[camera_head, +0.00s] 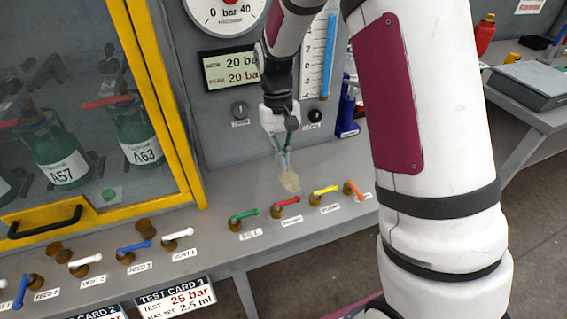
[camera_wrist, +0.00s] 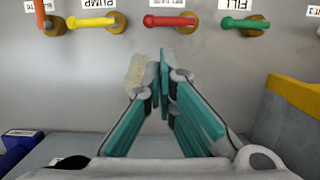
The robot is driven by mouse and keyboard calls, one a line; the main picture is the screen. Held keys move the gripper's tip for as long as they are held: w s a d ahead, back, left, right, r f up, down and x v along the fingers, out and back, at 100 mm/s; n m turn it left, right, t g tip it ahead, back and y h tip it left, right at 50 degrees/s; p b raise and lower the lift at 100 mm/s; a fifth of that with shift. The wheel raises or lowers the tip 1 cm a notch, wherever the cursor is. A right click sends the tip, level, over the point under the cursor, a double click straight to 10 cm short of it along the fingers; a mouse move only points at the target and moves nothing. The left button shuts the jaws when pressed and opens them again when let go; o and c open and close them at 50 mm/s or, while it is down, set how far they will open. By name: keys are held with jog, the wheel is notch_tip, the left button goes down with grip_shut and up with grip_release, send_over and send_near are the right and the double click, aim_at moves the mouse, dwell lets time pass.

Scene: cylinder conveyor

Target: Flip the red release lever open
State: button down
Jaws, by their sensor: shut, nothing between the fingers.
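The red release lever (camera_head: 287,201) sits on the bench's front strip between the green and yellow levers. Its handle lies sideways, pointing right from a brass pivot. In the wrist view the red lever (camera_wrist: 170,20) is at top centre, handle pointing left, pivot on the right. My gripper (camera_head: 285,160) points down above the bench, behind the row of levers. Its teal fingers are closed together and empty. In the wrist view my gripper's tips (camera_wrist: 160,60) appear just below the red lever; I cannot tell whether they touch it, but a gap shows in the head view.
The green lever (camera_head: 245,214) and yellow lever (camera_head: 325,189) flank the red one; an orange lever (camera_head: 353,188) is further right. A pale tan patch (camera_head: 289,181) lies by the fingertips. A yellow-framed cabinet (camera_head: 170,100) stands left, a gauge panel (camera_head: 215,130) behind.

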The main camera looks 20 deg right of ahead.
aim_at(298, 199)
jog(key=x, duration=0.8)
